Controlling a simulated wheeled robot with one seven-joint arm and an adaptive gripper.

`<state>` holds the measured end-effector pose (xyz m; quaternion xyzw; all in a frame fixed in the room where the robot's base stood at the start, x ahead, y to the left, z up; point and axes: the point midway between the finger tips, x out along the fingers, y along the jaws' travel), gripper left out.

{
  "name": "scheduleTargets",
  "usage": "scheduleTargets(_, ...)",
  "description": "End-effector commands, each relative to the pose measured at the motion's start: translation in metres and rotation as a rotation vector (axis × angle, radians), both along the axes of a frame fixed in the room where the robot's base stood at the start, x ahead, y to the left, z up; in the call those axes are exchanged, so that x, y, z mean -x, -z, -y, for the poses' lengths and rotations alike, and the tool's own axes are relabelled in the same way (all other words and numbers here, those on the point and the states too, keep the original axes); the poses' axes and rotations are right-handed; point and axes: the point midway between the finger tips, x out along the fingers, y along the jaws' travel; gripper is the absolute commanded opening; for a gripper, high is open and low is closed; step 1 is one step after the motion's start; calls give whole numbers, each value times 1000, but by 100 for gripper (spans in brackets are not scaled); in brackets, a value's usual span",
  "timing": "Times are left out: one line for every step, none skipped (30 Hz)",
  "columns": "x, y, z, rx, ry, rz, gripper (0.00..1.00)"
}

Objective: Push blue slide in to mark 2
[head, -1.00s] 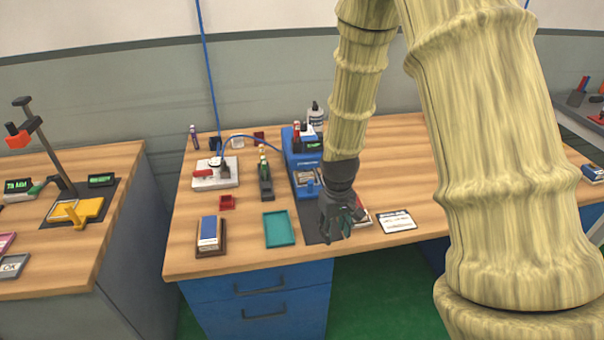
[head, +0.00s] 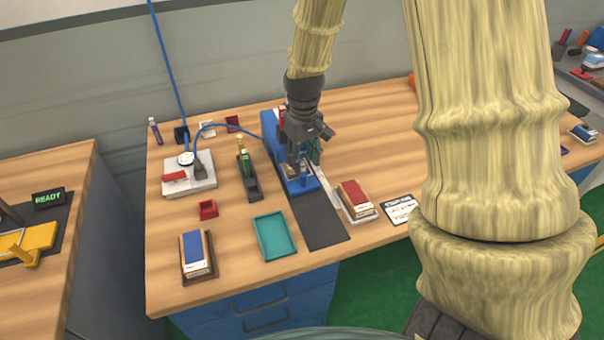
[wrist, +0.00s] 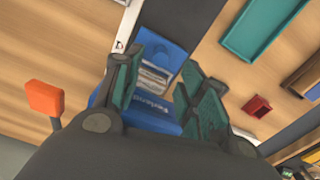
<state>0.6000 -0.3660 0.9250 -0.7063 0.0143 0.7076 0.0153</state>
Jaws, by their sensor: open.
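The blue slide device (head: 272,130) stands on the wooden table at the back end of a dark mat, and my gripper covers much of it in the head view. In the wrist view its blue body (wrist: 163,42) and a pale labelled block show between and beyond my fingers. My gripper (head: 305,160) points down over the device. In the wrist view my gripper (wrist: 160,85) has its two green-padded fingers apart with nothing held between them. Contact with the slide cannot be told, and no mark 2 can be read.
A ruler-like strip and a red-topped block (head: 353,194) lie right of the dark mat (head: 318,230). A teal tray (head: 274,237), a blue-topped block (head: 195,253) and a small red box (head: 207,209) lie left. An orange knob (wrist: 44,98) shows in the wrist view.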

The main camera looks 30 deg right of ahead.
Motion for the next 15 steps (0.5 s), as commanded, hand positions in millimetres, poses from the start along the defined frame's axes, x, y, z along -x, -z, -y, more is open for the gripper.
scheduleTargets(1,7,0,0,0,-2,41)
scheduleTargets(1,11,0,-1,0,-3,41)
scheduleTargets(1,16,0,-1,0,-2,41)
scheduleTargets(1,19,0,0,0,-1,41)
scheduleTargets(1,23,0,0,0,-2,41)
scheduleTargets(1,29,0,0,0,-3,41)
scheduleTargets(0,32,0,0,0,-2,41)
scheduleTargets(0,36,-1,0,-1,-1,41)
scheduleTargets(0,41,-1,0,-1,-2,41)
scheduleTargets(0,44,-1,0,-2,-2,41)
scheduleTargets(0,47,-1,0,-2,-2,41)
scheduleTargets(0,51,-1,0,-2,-1,41)
scheduleTargets(0,54,-1,0,-2,-1,41)
scheduleTargets(0,56,-2,0,-2,-1,41)
scheduleTargets(0,59,-2,0,-2,-1,41)
